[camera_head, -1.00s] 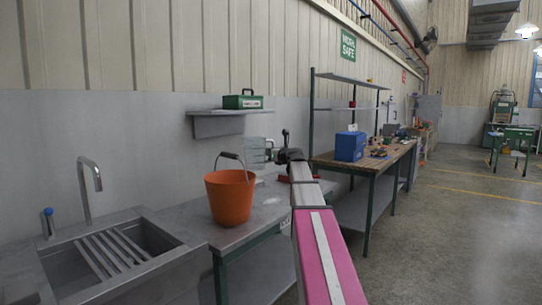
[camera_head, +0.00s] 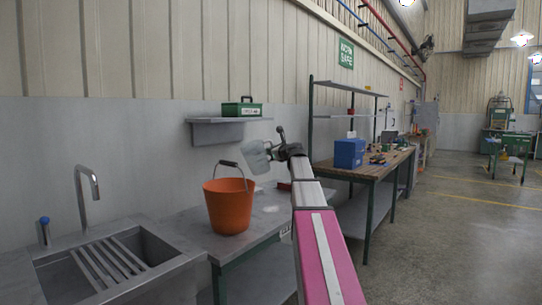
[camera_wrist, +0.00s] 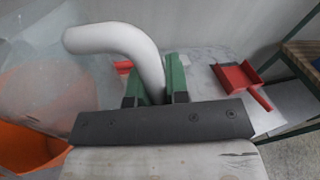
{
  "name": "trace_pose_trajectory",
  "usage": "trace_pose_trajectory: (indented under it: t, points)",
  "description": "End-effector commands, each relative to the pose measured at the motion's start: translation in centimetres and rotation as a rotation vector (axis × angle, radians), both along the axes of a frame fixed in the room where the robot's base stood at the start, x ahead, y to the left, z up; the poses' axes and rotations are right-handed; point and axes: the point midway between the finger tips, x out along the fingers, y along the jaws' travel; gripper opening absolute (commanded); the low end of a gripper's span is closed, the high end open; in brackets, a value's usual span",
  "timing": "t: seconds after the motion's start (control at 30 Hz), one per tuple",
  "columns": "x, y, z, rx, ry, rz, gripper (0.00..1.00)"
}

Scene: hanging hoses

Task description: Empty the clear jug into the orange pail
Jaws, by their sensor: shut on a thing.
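The clear jug (camera_head: 257,158) is in the air, tilted to the left, above and slightly right of the orange pail (camera_head: 229,208). The pail stands upright on the metal bench with its handle raised. My gripper (camera_head: 279,150) is shut on the jug's white handle, which shows between the green fingers (camera_wrist: 157,88) in the wrist view. There the clear jug body (camera_wrist: 45,85) fills the left side, with part of the orange pail (camera_wrist: 25,148) below it. I cannot make out any contents in the jug or the pail.
A sink (camera_head: 150,247) with a tap (camera_head: 88,185) is left of the pail. A wall shelf (camera_head: 216,131) with a green toolbox (camera_head: 241,109) is above. A red dustpan (camera_wrist: 238,78) lies on the bench. A workbench with a blue box (camera_head: 349,152) stands to the right.

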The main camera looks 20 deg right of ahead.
Motion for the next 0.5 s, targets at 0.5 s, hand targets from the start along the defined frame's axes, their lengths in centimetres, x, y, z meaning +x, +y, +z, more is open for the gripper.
trace_pose_trajectory:
  t: [0.5]
  points:
    - [0.0, 0.0, 2.9, -0.28, -0.046, 0.0, 0.0]
